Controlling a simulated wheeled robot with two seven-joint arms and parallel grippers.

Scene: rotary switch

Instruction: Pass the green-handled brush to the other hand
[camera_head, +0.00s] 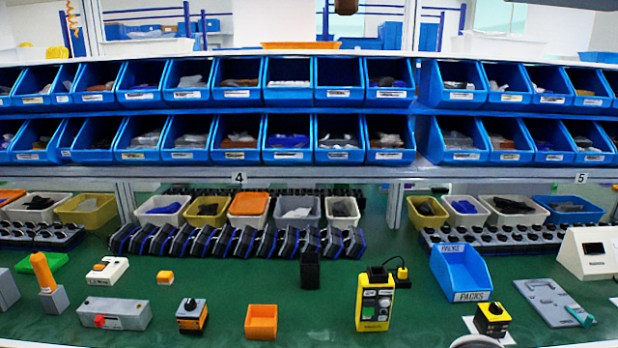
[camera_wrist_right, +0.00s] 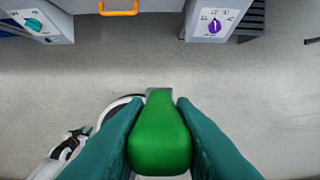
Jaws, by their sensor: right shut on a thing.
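The brush's rounded green handle (camera_wrist_right: 160,142) fills the lower middle of the right wrist view. My right gripper (camera_wrist_right: 160,125) is shut on it, with one teal finger on each side. A small grey part shows beyond the handle; the rest of the brush is hidden. My left gripper (camera_wrist_right: 76,138) seems to show small and dark at the lower left, at the end of a white arm and apart from the brush. Its jaws are too small to read. I cannot make out the brush or either gripper in the head view.
Below the right gripper is bare grey floor (camera_wrist_right: 200,75). Grey units with a teal knob (camera_wrist_right: 33,25) and a purple knob (camera_wrist_right: 214,26) stand beyond, with an orange handle (camera_wrist_right: 118,10) between. A green worktop (camera_head: 215,285) holds boxes and devices, under blue bins (camera_head: 290,95).

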